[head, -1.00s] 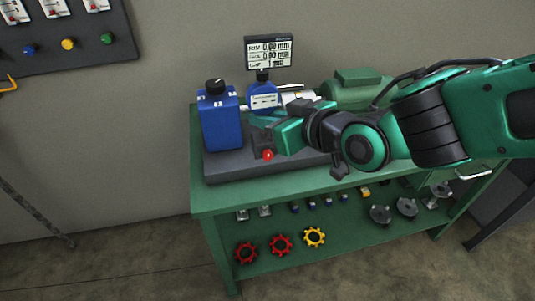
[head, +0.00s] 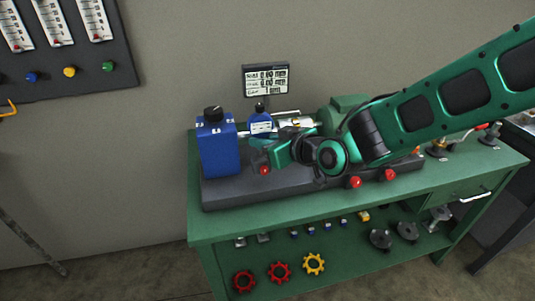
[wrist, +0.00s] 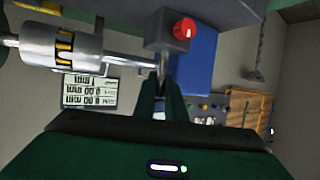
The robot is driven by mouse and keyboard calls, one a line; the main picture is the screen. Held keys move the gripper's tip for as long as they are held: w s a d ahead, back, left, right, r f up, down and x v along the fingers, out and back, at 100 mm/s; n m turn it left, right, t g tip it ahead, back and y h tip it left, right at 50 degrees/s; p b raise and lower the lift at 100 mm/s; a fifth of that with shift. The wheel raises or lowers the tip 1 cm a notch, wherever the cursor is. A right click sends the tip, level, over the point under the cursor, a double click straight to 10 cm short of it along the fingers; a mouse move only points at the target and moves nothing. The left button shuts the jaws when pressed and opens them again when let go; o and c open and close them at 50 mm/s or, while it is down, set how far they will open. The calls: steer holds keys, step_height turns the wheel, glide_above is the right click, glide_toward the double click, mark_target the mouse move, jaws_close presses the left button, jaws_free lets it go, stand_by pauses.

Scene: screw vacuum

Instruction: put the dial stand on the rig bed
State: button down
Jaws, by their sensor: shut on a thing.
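The dial stand is a small dark grey block with a red knob and a thin post. It shows at the top of the wrist view (wrist: 173,32) and, in the head view, by its red knob (head: 264,170) in front of the blue unit. The rig bed (head: 235,192) is a long dark grey slab on the green bench. The stand is over the left part of the bed; I cannot tell whether its base touches. My arm hides the bed's middle.
A tall blue unit (head: 218,150) stands at the bed's left end, close to the stand. A display (head: 265,80) rises at the back. Red knobs (head: 355,182) sit further right along the bed's front.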

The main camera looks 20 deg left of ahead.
mark_target(261, 153)
steer(key=shift+w+a+f, duration=0.2)
steer(key=shift+w, duration=0.25)
steer(key=shift+f, duration=2)
steer(key=c, duration=1.8)
jaws_free()
steer(key=shift+f, duration=0.15)
steer(key=v, duration=1.2)
